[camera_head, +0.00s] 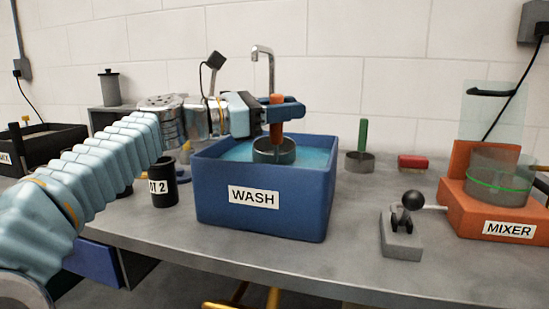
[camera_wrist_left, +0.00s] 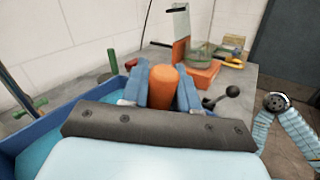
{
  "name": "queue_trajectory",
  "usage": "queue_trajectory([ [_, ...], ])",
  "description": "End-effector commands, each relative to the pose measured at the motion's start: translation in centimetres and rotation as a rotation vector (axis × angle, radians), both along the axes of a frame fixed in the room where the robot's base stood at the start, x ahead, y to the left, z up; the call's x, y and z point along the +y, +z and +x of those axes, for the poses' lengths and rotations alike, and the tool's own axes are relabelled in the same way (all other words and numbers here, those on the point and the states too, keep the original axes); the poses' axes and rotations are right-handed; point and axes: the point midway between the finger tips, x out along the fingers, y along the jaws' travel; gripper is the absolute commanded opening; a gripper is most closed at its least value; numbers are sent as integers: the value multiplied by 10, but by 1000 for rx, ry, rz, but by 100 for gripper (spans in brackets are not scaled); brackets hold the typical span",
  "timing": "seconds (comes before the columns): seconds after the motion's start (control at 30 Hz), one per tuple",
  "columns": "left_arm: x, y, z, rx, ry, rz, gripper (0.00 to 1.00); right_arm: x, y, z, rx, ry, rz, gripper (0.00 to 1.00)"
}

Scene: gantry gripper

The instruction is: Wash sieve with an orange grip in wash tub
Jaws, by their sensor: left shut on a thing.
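The sieve with an orange grip (camera_head: 276,126) is upright in the blue wash tub (camera_head: 262,203), which holds blue water and carries a WASH label. The sieve's round grey cup (camera_head: 273,150) sits at the water; how deep it reaches is hidden by the tub's wall. My left gripper (camera_head: 277,112) is shut on the orange grip above the tub. In the left wrist view the orange grip (camera_wrist_left: 164,82) stands between the two blue fingers, and the cup is hidden. My right arm (camera_wrist_left: 285,120) shows at the right edge of the left wrist view; its gripper is not clearly visible.
A faucet (camera_head: 262,65) stands behind the tub. A sieve with a green grip (camera_head: 361,150) and a red brush-like block (camera_head: 413,162) are to the right. The orange mixer (camera_head: 475,210), a lever (camera_head: 405,225) and a black cup (camera_head: 161,182) stand nearby.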

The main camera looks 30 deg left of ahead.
Motion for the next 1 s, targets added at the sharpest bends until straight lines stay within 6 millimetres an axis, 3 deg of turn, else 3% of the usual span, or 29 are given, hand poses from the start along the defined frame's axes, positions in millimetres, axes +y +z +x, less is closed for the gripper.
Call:
queue_trajectory([
  [0.03, 0, 13, 0, -1, 0, 0, 5, 0, 13, 0, 0, 0, 0, 43],
  [0.2, 0, 32, 0, -1, 0, 0, 5, 0, 32, 0, 0, 0, 0, 43],
  [0.8, 0, 94, 0, -3, -1, 0, 5, 0, 30, 0, 0, 0, 0, 43],
  [1.0, 0, 104, 0, -1, 0, 0, 5, 0, 30, 0, 0, 0, 0, 43],
])
